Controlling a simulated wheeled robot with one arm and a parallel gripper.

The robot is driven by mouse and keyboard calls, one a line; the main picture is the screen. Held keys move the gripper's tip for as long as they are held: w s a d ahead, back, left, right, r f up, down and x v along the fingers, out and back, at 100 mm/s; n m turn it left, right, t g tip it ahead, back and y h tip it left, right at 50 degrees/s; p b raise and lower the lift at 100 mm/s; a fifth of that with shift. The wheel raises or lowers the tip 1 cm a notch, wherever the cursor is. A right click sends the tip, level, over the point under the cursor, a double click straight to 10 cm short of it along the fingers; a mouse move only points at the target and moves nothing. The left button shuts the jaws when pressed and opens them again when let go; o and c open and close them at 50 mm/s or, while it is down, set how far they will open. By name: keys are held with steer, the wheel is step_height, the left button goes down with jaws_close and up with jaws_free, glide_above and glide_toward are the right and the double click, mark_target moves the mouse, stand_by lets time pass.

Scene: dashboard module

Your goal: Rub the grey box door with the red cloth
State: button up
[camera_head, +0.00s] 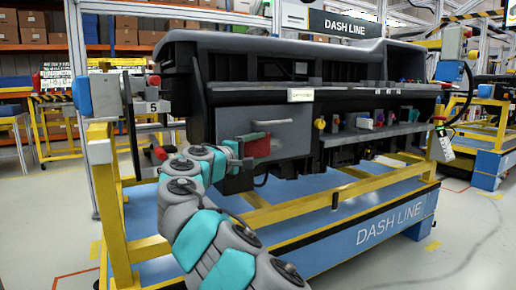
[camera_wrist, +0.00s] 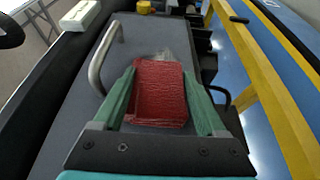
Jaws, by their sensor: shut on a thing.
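The grey box door (camera_head: 284,127) is the flat grey panel at the left of the dashboard's lower front, with a bar handle (camera_head: 272,122) on it. It also fills much of the wrist view (camera_wrist: 76,121), with the handle at upper left (camera_wrist: 101,58). The red cloth (camera_head: 257,147) is in front of the door's lower left part. In the wrist view the cloth (camera_wrist: 158,92) sits between the two green fingers. My gripper (camera_head: 243,152) is shut on it. The cloth appears against or very near the door; exact contact is hidden. A pale smudge (camera_wrist: 168,55) shows just beyond the cloth.
A white label box (camera_head: 300,95) sits above the door. A shelf to its right holds a yellow knob (camera_head: 320,124) and several small coloured parts. The yellow frame (camera_head: 300,208) and blue base (camera_head: 390,221) stand below. Floor is clear at the front right.

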mark_target(288, 144)
steer(key=shift+w+d+p, duration=0.2)
steer(key=shift+w+d, duration=0.8)
steer(key=shift+d, duration=0.45)
steer(key=shift+w+d+p, duration=0.2)
steer(key=shift+w+d, duration=0.8)
steer(key=shift+d, duration=0.45)
steer(key=shift+w+d+p, duration=0.2)
steer(key=shift+w+d, duration=0.8)
steer(key=shift+d, duration=0.45)
steer(key=shift+s, duration=0.1)
steer(key=shift+s+a+p, duration=0.3)
steer(key=shift+s+a, duration=0.65)
steer(key=shift+a, duration=0.55)
steer(key=shift+s+a+p, duration=0.25)
steer(key=shift+s+a, duration=0.75)
steer(key=shift+a, duration=0.5)
steer(key=shift+s+a+p, duration=0.3)
steer(key=shift+s+a, duration=0.65)
steer(key=shift+a, duration=0.55)
steer(key=shift+s+d+f+b, duration=0.15)
steer(key=shift+s+d+b, duration=0.45)
steer(key=shift+s+b, duration=0.5)
steer(key=shift+s+d+b, duration=1.1)
steer(key=shift+s+d, duration=0.1)
steer(key=shift+s, duration=0.2)
